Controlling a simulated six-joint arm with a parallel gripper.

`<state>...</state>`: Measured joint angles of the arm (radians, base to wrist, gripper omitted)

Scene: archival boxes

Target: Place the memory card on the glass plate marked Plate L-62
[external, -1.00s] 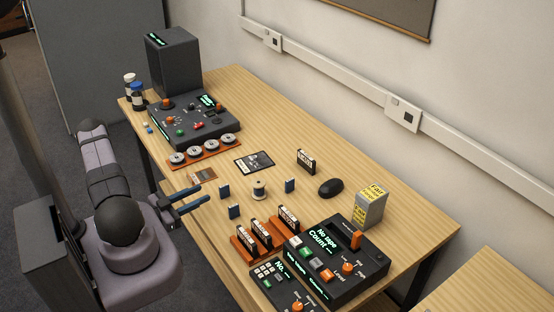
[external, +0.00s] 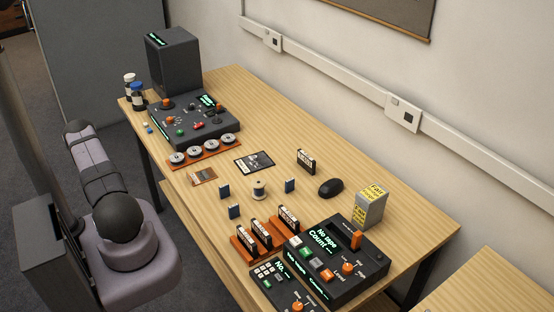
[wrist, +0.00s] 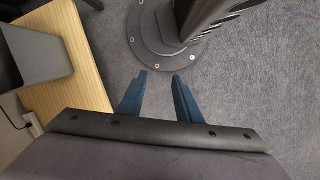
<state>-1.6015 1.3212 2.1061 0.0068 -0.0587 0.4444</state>
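Three small dark blue upright pieces that look like memory cards stand mid-table in the external view: one at the left (external: 223,191), one nearer the front (external: 234,211) and one at the right (external: 290,185). A dark flat plate (external: 254,161) with pale pictures lies behind them. A smaller brownish flat plate (external: 202,176) lies near the table's left edge. Their markings are too small to read, so I cannot tell which is Plate L-62. My gripper (wrist: 160,75) shows in the wrist view, blue fingers apart and empty, over the floor beside the table. The external view hides it.
A spool (external: 259,189) stands among the blue pieces. A mouse (external: 330,187), an upright cassette (external: 306,161) and a grey box (external: 370,206) are to the right. An orange cassette rack (external: 245,247) and consoles (external: 337,262) fill the front. Another console (external: 195,120) stands at the back.

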